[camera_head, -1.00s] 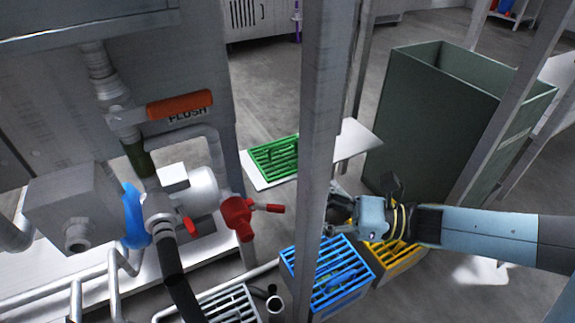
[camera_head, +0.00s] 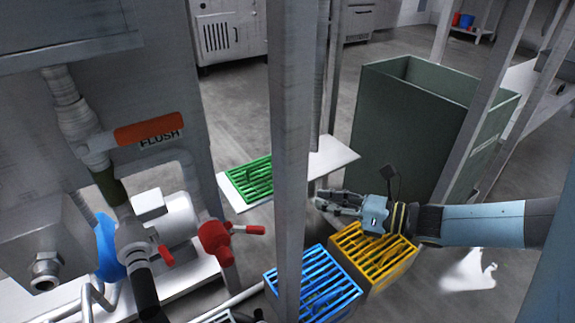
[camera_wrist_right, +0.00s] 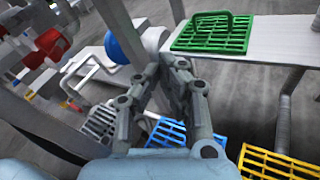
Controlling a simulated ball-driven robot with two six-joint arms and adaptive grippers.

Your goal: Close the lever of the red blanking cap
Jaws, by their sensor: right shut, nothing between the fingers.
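The red blanking cap (camera_head: 214,238) sits at the end of the pipework, left of the grey upright post in the head view. Its red lever (camera_head: 248,230) sticks out to the right. My right gripper (camera_head: 320,203) is shut and empty, right of the post and above the crates, well apart from the cap. Its fingers (camera_wrist_right: 178,72) also show in the wrist view. My left gripper is not in view.
The grey post (camera_head: 290,150) stands between my right gripper and the cap. A green crate (camera_head: 250,182) lies on a white shelf; blue (camera_head: 312,290) and yellow (camera_head: 385,265) crates are below. A tall green bin (camera_head: 420,125) stands behind my right arm. An orange FLUSH handle (camera_head: 150,128) is upper left.

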